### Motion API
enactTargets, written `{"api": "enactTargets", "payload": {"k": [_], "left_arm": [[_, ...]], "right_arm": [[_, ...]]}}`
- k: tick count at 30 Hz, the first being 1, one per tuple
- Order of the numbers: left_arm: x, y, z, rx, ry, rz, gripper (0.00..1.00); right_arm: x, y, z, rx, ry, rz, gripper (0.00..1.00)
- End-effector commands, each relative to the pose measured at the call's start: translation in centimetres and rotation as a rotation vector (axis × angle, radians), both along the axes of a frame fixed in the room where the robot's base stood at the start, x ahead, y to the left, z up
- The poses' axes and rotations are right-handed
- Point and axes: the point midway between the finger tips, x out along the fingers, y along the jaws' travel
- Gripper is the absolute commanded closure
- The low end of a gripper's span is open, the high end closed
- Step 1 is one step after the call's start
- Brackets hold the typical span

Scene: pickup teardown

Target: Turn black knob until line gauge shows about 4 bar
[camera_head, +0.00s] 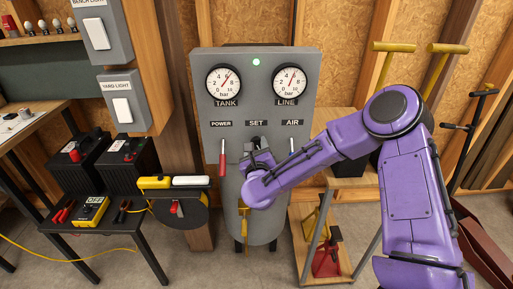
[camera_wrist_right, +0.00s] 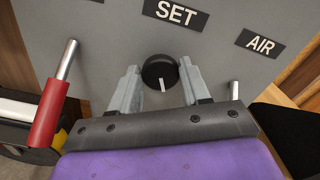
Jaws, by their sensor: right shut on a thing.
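The black knob (camera_wrist_right: 158,70) sits under the SET label on the grey panel; its white mark points down in the right wrist view. My right gripper (camera_wrist_right: 160,88) is shut on the knob, one finger on each side; in the head view my right gripper (camera_head: 257,152) hides most of the knob. The LINE gauge (camera_head: 289,82) is at the panel's upper right. Its needle points up and slightly right, near the 6; the exact reading is too small to tell. My left gripper is not in view.
The TANK gauge (camera_head: 224,82) is to the left of a lit green lamp (camera_head: 256,62). A red-handled POWER lever (camera_wrist_right: 50,108) hangs left of the knob, close to my gripper. The AIR lever (camera_wrist_right: 234,90) is at the right. A low table (camera_head: 95,223) with batteries stands at the left.

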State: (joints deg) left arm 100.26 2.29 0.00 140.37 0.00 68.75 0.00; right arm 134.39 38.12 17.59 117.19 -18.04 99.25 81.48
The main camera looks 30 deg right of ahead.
Motion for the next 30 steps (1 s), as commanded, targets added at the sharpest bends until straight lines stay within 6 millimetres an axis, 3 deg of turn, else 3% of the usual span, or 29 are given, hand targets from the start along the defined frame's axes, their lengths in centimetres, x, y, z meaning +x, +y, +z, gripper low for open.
{"api": "enactTargets", "payload": {"k": [18,30], "left_arm": [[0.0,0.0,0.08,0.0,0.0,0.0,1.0],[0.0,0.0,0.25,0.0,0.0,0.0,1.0]], "right_arm": [[0.06,0.14,-0.09,-0.387,0.237,0.0,0.84],[0.08,0.2,-0.21,-0.531,0.326,0.002,0.84]]}}
